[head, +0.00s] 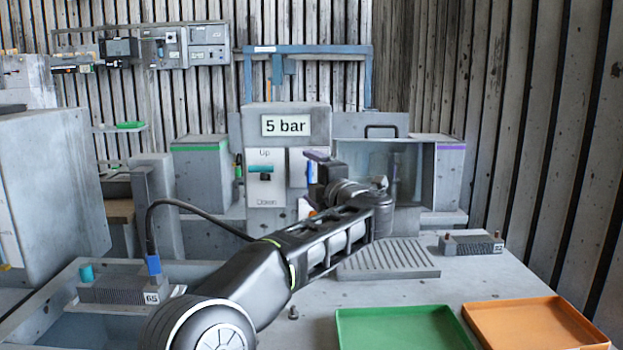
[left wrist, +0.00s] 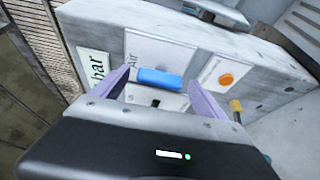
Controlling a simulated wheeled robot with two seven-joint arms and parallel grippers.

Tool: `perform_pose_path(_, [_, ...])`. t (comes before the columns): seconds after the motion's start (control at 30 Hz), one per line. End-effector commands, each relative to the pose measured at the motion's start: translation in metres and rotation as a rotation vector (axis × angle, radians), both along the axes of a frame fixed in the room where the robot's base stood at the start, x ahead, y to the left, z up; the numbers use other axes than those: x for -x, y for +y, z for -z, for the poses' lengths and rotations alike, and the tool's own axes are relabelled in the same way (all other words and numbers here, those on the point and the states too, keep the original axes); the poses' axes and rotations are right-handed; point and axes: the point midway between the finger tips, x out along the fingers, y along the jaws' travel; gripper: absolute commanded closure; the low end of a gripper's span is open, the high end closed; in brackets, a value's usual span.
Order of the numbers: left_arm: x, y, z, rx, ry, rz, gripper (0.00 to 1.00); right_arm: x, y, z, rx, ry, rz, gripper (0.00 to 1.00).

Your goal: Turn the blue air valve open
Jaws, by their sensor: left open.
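The blue air valve handle (left wrist: 160,78) sits on a white plate on the grey box with the "5 bar" sign (head: 287,125). In the left wrist view it lies between the two purple fingers of my left gripper (left wrist: 159,80), its long side running from one finger towards the other. The fingers are spread, with gaps at both ends of the handle; I cannot tell how far in front of it they are. My right gripper is out of view.
Beside the valve is a teal Up/Down switch (head: 265,172). An orange button (left wrist: 226,79) and a yellow knob (left wrist: 236,105) are close by in the wrist view. Green (head: 400,328) and orange (head: 535,325) trays and a finned part (head: 470,243) are on the table.

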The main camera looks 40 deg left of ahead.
Motion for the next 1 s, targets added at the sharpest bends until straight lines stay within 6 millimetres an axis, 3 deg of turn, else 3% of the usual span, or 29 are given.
perform_pose_path(0.5, [0.035, -0.061, 0.0, 0.0, -0.001, 0.002, 0.16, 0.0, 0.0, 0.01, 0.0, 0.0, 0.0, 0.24])
perform_pose_path(1.0, [0.038, -0.065, 0.0, 0.0, -0.001, 0.001, 0.16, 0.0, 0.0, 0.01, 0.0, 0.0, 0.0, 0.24])
